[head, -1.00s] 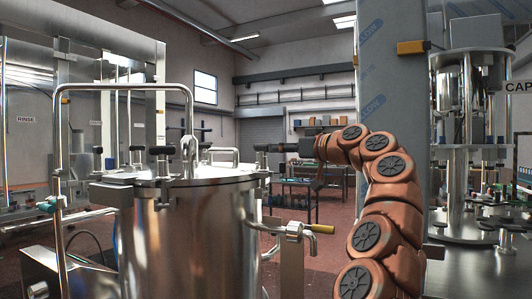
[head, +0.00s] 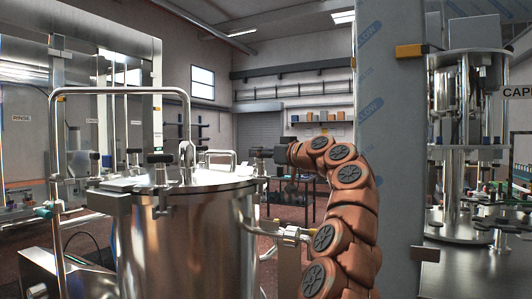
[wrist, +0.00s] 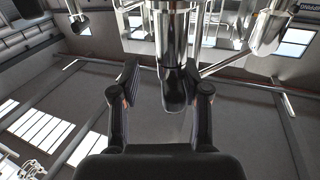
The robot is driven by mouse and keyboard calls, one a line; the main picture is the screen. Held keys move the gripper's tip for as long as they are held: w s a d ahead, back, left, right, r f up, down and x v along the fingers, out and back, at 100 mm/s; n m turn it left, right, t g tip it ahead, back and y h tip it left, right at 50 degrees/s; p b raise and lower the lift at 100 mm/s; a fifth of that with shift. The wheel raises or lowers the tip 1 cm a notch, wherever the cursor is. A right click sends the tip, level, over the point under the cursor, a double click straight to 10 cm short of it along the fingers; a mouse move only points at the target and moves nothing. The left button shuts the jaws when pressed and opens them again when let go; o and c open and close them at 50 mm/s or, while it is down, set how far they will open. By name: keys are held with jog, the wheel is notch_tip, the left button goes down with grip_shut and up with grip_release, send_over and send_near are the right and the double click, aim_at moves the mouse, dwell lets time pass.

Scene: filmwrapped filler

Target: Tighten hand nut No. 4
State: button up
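The steel tank (head: 185,245) stands left of centre in the head view, with a flat lid (head: 190,182). Dark-handled hand nuts show around its rim, including a front one (head: 160,159), one behind it (head: 134,153) and one at the left (head: 97,160). I see no numbers on them. My gripper (head: 262,154) is at the tank's right rim, at about hand-nut height. In the wrist view my gripper (wrist: 165,88) has its fingers apart. A dark, rounded hand-nut handle (wrist: 174,92) on a steel stem lies between them, nearer the right finger. Contact is not visible.
A bent steel pipe frame (head: 120,90) arches over the tank's left side. A pipe fitting (head: 290,234) sticks out at the tank's right, close to my arm. A tall wrapped column (head: 390,150) stands right of my arm. Other machinery (head: 470,150) is at far right.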

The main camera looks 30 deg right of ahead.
jog(key=shift+s+a+r, duration=0.15)
jog(key=shift+a, duration=0.05)
jog(key=shift+s+a+r, duration=0.1)
jog(key=shift+s+a, duration=0.1)
jog(key=shift+a, duration=0.15)
jog(key=c, duration=0.5)
jog(key=shift+d, duration=0.1)
grip_shut()
jog(key=shift+f+b, duration=0.4)
jog(key=shift+f, duration=0.05)
